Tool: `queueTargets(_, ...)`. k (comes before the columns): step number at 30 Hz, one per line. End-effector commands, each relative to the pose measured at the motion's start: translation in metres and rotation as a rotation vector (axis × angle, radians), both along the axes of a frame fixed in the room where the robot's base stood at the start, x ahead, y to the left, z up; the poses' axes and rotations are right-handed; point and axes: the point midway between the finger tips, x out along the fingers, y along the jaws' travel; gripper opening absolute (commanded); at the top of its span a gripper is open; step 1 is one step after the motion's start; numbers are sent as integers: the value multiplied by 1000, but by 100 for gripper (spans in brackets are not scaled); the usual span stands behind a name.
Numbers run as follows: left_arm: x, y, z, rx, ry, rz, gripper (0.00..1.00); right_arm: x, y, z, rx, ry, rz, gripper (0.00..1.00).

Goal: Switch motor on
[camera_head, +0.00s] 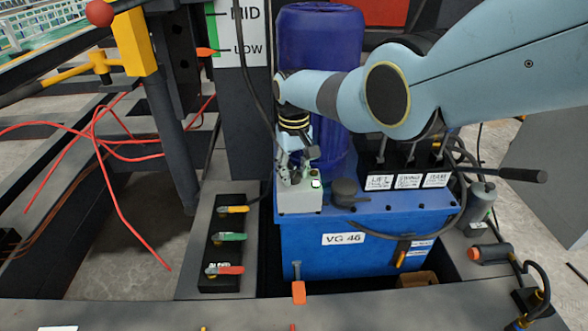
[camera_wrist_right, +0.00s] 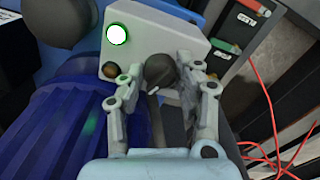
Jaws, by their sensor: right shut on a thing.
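A small light-grey control box (camera_head: 300,201) sits on the front left corner of the blue power unit (camera_head: 350,245). In the right wrist view the box (camera_wrist_right: 187,37) has a dark round knob (camera_wrist_right: 161,70), a lit white lamp with a green rim (camera_wrist_right: 117,34) and a small dark brown button (camera_wrist_right: 109,70). The lit lamp also shows in the head view (camera_head: 316,184). My right gripper (camera_wrist_right: 160,74) has its fingers on both sides of the knob and is shut on it. In the head view the right gripper (camera_head: 295,168) is over the box. My left gripper is out of view.
A dark blue ribbed cylinder (camera_head: 320,40) stands right behind the box. Black levers with white labels (camera_head: 408,181) are to its right. A panel with yellow, green and red handles (camera_head: 229,238) lies left. Red cables (camera_head: 120,210) hang over the frame.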

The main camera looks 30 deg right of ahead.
Motion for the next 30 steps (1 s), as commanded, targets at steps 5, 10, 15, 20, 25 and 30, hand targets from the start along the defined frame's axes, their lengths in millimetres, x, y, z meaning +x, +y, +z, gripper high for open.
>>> queueTargets(5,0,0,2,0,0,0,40,-1,1,0,2,1,-146,1)
queueTargets(10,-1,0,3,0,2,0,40,-1,1,-1,2,2,-260,1)
queueTargets(15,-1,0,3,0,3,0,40,-1,1,-1,2,2,-340,1)
queueTargets(20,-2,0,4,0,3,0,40,-1,1,-1,2,2,-383,1)
queueTargets(25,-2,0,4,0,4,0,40,-1,1,-1,2,2,-403,1)
queueTargets(30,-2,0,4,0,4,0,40,0,1,-1,2,2,-405,1)
